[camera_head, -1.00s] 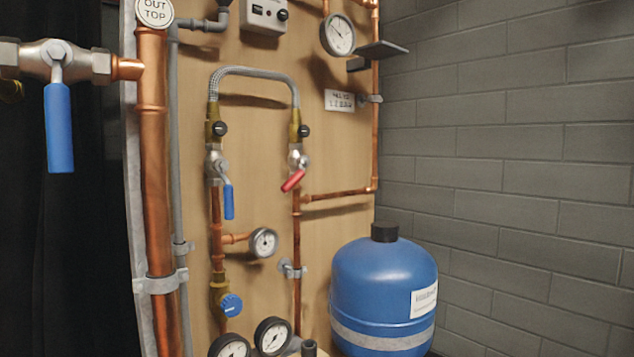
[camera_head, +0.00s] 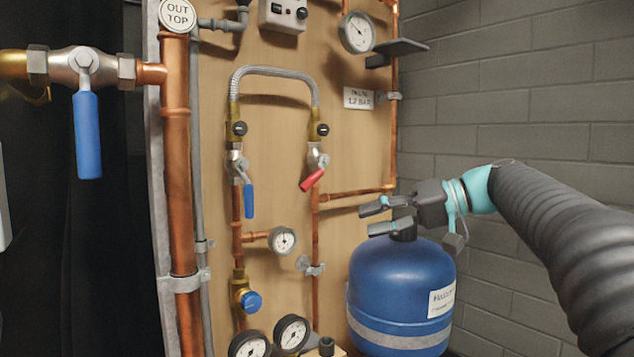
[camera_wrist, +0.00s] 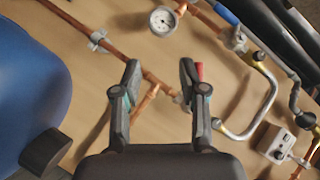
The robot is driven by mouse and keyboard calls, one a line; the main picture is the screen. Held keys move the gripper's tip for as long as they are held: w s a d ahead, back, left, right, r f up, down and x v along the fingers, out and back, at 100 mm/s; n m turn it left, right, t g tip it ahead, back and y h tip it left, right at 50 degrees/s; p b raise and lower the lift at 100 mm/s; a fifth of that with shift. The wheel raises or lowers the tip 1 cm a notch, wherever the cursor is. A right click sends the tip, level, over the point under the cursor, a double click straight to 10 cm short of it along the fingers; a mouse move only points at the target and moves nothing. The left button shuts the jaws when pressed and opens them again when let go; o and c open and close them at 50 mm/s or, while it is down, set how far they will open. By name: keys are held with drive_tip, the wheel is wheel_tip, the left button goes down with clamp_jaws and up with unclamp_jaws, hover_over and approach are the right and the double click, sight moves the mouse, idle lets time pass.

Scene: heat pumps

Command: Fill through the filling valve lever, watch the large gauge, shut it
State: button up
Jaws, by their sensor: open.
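A red lever (camera_head: 311,180) sits on the right valve below the braided hose (camera_head: 275,72), slanting down to the left across its pipe. A blue lever (camera_head: 249,201) on the left valve hangs nearly straight down. I cannot tell which is the filling lever. The large gauge (camera_head: 356,32) is at the top right of the board; its reading is too small to make out. My gripper (camera_head: 372,219) is open and empty, right of and below the red lever, in front of the blue tank's top. In the wrist view, the red lever (camera_wrist: 199,71) shows partly behind the right finger of my gripper (camera_wrist: 158,80).
The blue tank (camera_head: 400,290) stands at the lower right. A dark shelf plate (camera_head: 398,49) juts out beside the large gauge. A small gauge (camera_head: 283,241) and two lower gauges are on the board. A larger blue lever (camera_head: 88,135) hangs at the left.

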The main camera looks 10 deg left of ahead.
sight(310, 183)
drive_tip(key=w+d+r+n+g+y, duration=0.1)
drive_tip(key=w+r+n+g+y, duration=0.2)
drive_tip(key=w+r+n, duration=0.25)
drive_tip(key=s+a, duration=0.1)
drive_tip(key=a, duration=0.8)
drive_tip(key=s+a, duration=0.1)
drive_tip(key=a, duration=0.3)
drive_tip(key=shift+s+a+r, duration=0.1)
drive_tip(key=shift+s+a, duration=0.2)
drive_tip(key=shift+c, duration=0.2)
clamp_jaws()
